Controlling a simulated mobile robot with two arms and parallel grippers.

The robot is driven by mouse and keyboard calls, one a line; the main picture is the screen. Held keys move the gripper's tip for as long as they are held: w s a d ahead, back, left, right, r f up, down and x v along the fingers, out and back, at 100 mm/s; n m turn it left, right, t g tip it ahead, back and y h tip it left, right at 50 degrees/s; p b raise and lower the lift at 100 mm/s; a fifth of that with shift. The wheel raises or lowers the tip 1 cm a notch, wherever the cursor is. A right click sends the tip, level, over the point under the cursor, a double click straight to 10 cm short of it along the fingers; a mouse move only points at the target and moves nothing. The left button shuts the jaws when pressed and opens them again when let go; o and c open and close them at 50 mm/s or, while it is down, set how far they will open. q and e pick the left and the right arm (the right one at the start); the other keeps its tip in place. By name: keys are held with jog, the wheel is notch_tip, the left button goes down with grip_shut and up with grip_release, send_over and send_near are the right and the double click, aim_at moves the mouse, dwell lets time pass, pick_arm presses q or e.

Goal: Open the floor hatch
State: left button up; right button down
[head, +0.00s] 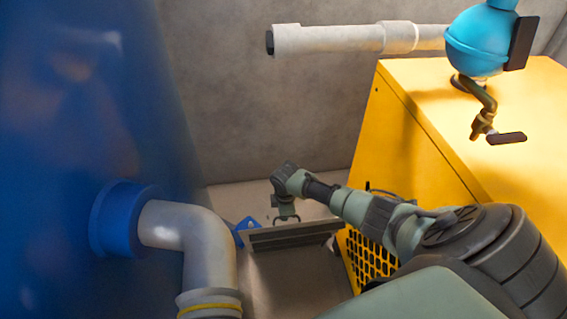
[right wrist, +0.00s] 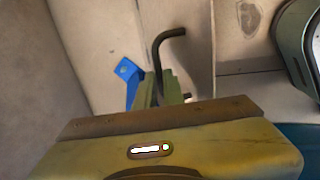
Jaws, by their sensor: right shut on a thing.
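The floor hatch appears in the head view as a grey panel (head: 292,238) with a dark long edge, low between the blue tank and the yellow cabinet. How far it is tilted I cannot tell. My right gripper (head: 286,215) is at its far edge. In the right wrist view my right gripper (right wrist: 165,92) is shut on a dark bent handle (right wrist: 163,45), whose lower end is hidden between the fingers. A blue bracket (head: 245,229) sits beside the panel's left end and also shows in the right wrist view (right wrist: 127,70). My left gripper is not in view.
A large blue tank (head: 70,120) with a grey elbow pipe (head: 205,240) stands at the left. A yellow cabinet (head: 400,130) stands at the right, with a teal valve body (head: 485,45) above it. A pipe (head: 330,39) runs along the back wall.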

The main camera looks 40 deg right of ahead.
aim_at(287, 227)
jog(key=shift+t+h, duration=0.4)
jog(key=shift+t, duration=0.1)
jog(key=s+p, duration=0.1)
jog(key=s+a+p, duration=0.1)
jog(key=s+p, duration=0.1)
jog(key=s+a+f+p, duration=0.1)
jog(key=shift+s, duration=0.15)
jog(key=s+a+f+p, duration=0.1)
jog(key=s+a+f, duration=0.3)
jog(key=s, duration=0.3)
jog(key=shift+f, duration=0.2)
jog(key=c, duration=1.5)
grip_release()
jog(key=shift+p, duration=0.3)
